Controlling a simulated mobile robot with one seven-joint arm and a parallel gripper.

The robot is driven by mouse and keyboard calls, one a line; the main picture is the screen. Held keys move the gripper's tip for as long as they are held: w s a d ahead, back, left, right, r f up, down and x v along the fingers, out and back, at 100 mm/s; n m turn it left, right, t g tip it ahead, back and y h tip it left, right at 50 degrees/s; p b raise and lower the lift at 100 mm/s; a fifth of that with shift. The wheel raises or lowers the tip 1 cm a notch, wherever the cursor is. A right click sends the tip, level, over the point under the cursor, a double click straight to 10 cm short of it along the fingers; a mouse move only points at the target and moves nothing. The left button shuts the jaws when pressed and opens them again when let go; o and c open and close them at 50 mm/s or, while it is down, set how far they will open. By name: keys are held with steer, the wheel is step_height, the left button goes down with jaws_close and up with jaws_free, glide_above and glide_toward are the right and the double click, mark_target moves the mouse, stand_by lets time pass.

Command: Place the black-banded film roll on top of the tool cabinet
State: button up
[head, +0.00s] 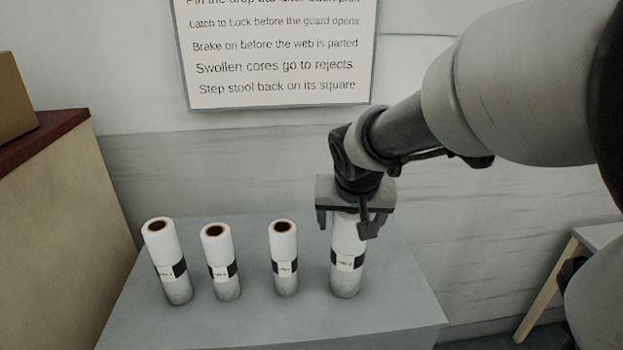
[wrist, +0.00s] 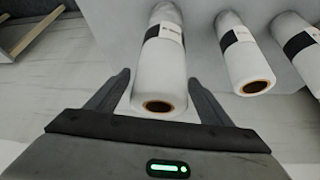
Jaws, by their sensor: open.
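Several white film rolls stand upright in a row on a grey top (head: 260,325). Each has a black band with a white label: the far left roll (head: 165,255), the second (head: 220,255), the third (head: 284,255) and the far right roll (head: 347,255). My gripper (head: 345,228) is open at the upper end of the far right roll, with a finger on either side. In the wrist view that roll (wrist: 160,72) lies between the open fingers (wrist: 157,82), with a gap visible on both sides. I cannot tell which surface is the tool cabinet.
A tan cabinet (head: 60,210) with a dark red top and a cardboard box (head: 14,100) stands at the left. A neighbouring roll (wrist: 240,55) is close to the right in the wrist view. A small table (head: 597,236) stands at the right. A sign (head: 275,50) hangs on the wall.

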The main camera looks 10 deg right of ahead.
steer(key=d+v, duration=0.1)
steer(key=v, duration=0.8)
steer(key=s+f+n+y, duration=0.1)
steer(key=s+f+n, duration=0.1)
steer(key=s, duration=1.3)
steer(key=shift+s+f, duration=0.2)
steer(key=shift+s, duration=0.05)
